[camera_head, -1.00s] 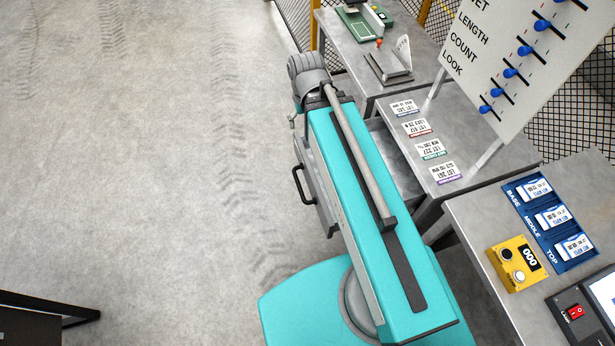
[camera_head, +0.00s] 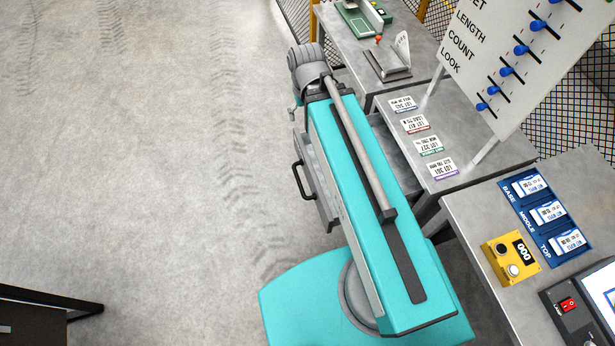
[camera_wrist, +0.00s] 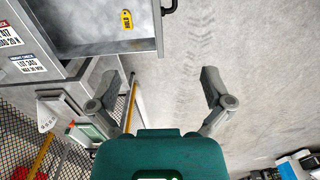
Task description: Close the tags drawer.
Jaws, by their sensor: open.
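The tags drawer (camera_wrist: 90,25) is a grey metal drawer that stands pulled out from under the table, open at the top. A yellow tag (camera_wrist: 127,19) lies inside it in the wrist view. Its black handle (camera_wrist: 168,6) shows at the top edge there. In the head view the drawer's front with the black handle (camera_head: 300,181) shows left of my teal arm, which hides most of the drawer. My gripper (camera_wrist: 158,88) is open and empty, its fingers wide apart over the floor, just beyond the drawer's corner and not visibly touching it.
The middle table (camera_head: 462,150) carries several lot labels and a white slider board (camera_head: 500,70). The right table holds a blue label rack (camera_head: 548,215) and a yellow counter box (camera_head: 511,258). A dark table corner (camera_head: 50,305) stands at lower left. The floor to the left is clear.

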